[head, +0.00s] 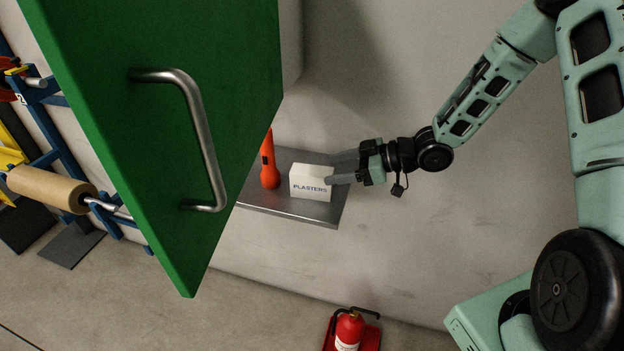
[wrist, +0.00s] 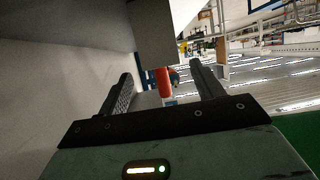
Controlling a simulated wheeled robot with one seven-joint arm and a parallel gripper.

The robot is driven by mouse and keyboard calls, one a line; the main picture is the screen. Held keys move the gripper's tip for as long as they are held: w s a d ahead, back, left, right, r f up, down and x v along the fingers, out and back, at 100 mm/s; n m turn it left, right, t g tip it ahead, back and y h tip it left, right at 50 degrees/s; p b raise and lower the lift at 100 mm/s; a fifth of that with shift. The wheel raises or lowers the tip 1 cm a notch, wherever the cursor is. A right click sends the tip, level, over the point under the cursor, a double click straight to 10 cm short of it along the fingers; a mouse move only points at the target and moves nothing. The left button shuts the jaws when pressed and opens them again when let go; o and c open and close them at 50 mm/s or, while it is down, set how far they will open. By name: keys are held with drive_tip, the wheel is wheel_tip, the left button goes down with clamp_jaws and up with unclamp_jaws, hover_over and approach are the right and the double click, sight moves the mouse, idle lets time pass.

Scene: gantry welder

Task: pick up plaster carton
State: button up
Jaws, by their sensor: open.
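The plaster carton (head: 311,184) is a white box marked PLASTERS, upright on a grey metal shelf (head: 290,214). My gripper (head: 341,179) comes in from the right, its visible finger at the carton's right edge. In the wrist view the carton (wrist: 152,36) shows as a shaded grey face at the top, just past the fingertips. My gripper (wrist: 162,75) is open there, with nothing held between its two fingers. I cannot tell whether a finger touches the carton.
An orange flashlight (head: 269,163) stands on the shelf left of the carton; it also shows beyond the carton in the wrist view (wrist: 163,81). A green door (head: 150,120) with a metal handle (head: 205,140) hangs at the left. A red extinguisher (head: 349,329) stands below.

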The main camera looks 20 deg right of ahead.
sight(312, 176)
drive_tip(key=shift+s+f+p+x, duration=0.15)
drive_tip(key=shift+p+x, duration=0.4)
drive_tip(key=shift+x, duration=1.25)
drive_tip(key=shift+s+f+p+x, duration=0.1)
drive_tip(key=shift+f+p+x, duration=0.3)
drive_tip(key=shift+x, duration=1.4)
drive_tip(key=shift+r, duration=0.15)
drive_tip(key=c, duration=1.1)
